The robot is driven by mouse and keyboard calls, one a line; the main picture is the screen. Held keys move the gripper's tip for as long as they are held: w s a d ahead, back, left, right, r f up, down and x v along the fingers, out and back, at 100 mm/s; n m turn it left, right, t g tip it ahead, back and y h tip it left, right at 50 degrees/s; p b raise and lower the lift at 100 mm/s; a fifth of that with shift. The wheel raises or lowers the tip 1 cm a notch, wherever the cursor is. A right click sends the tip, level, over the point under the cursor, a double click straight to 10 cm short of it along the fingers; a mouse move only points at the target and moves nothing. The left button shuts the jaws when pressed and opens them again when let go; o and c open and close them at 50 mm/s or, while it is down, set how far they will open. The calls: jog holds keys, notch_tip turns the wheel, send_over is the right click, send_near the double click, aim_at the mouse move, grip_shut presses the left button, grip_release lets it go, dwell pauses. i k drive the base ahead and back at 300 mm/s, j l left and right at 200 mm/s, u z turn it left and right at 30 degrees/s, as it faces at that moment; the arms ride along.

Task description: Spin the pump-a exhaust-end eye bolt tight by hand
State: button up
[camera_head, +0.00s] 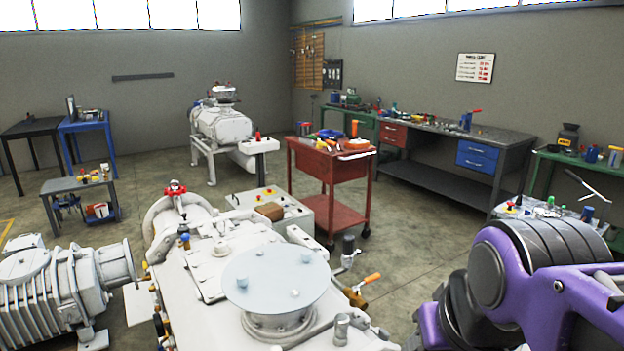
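A large pale grey vacuum pump (215,270) fills the lower middle of the view, with a round flat disc (276,278) on its top. A small red fitting (175,188) stands on top of the round end flange at the pump's far end. It is too small to tell whether it is an eye bolt, or how far any bolt is threaded in. Small blue and dark fittings (184,240) stand nearer on the pump's left side. My purple arm shows at the lower right, but my gripper is out of view.
A ribbed pump or motor (60,285) stands at the left. A red cart (335,172) and a grey control box (285,207) stand behind the large pump. An orange-handled valve (362,288) sticks out on its right. Open floor (420,215) lies between pump and workbench (440,170).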

aim_at(222, 233)
jog(key=k+j+u, duration=0.15)
jog(key=j+u, duration=0.15)
jog(key=u, duration=0.2)
jog(key=k+j+u, duration=0.1)
jog(key=j+u, duration=0.25)
jog(key=u, duration=0.15)
jog(key=j+u, duration=0.15)
jog(key=u, duration=0.2)
jog(key=j+u, duration=0.15)
jog(key=u, duration=0.25)
jog(key=j+u, duration=0.1)
jog(key=u, duration=0.25)
jog(key=i+j+u, duration=0.45)
jog(key=i+u, duration=0.15)
jog(key=i, duration=0.15)
jog(key=i+z, duration=1.6)
jog(key=i, duration=0.2)
jog(key=i+z, duration=0.45)
jog(key=z, duration=0.2)
jog(key=i+j+z, duration=0.2)
jog(key=z, duration=0.15)
